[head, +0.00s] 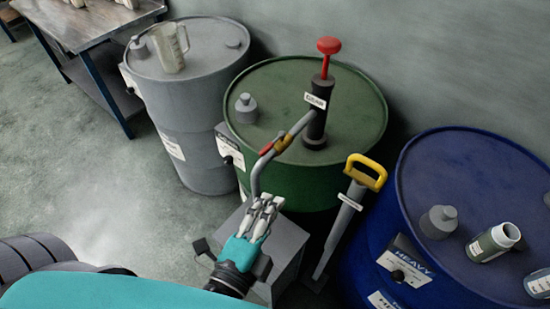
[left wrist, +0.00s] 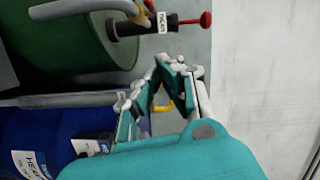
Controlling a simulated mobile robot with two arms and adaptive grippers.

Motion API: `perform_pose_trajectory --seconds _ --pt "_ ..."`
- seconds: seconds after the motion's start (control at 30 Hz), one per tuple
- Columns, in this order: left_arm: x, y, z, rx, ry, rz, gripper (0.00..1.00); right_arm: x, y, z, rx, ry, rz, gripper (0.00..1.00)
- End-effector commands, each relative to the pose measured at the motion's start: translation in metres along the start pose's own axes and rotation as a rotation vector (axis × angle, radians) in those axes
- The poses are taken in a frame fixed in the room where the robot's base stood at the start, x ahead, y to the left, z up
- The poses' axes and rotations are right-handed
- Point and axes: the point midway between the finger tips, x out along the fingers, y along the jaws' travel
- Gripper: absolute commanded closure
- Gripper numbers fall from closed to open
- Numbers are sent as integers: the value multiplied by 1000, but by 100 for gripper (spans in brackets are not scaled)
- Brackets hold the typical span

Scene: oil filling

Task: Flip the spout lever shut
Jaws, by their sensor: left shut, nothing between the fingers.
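A black hand pump (head: 317,120) with a red knob (head: 329,46) stands upright on the green drum (head: 355,110). Its grey spout (head: 255,180) runs left past the drum's rim and bends downward. A yellow valve body (head: 283,143) sits on the spout, and a small red lever (head: 266,150) shows beside it, close along the pipe. My left gripper (head: 268,203) is shut and empty, below and slightly right of the spout's end, apart from the lever. In the left wrist view the gripper (left wrist: 178,66) also shows, with the spout (left wrist: 85,8) above left. My right gripper is not in view.
A grey box-like stand (head: 285,245) is beneath my left gripper. A yellow-handled grey tool (head: 345,210) leans right of it. A blue drum (head: 420,165) with bottles is at right; a grey drum (head: 205,60) with a clear jug (head: 170,47) is behind left.

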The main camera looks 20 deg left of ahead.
Motion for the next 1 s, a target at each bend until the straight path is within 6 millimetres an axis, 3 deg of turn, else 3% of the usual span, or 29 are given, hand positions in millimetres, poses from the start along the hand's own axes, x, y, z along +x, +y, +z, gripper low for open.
perform_pose_trajectory --seconds 0.23,0.37,0.8,1.0 --pt "4 -1 -1 -2 2 0 100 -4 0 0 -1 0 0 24" --pt "17 -3 -1 -3 3 -3 100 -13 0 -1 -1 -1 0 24" --pt "105 -2 -1 -1 2 -2 100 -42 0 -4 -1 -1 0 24" --pt "108 1 30 0 1 2 100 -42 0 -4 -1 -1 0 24"
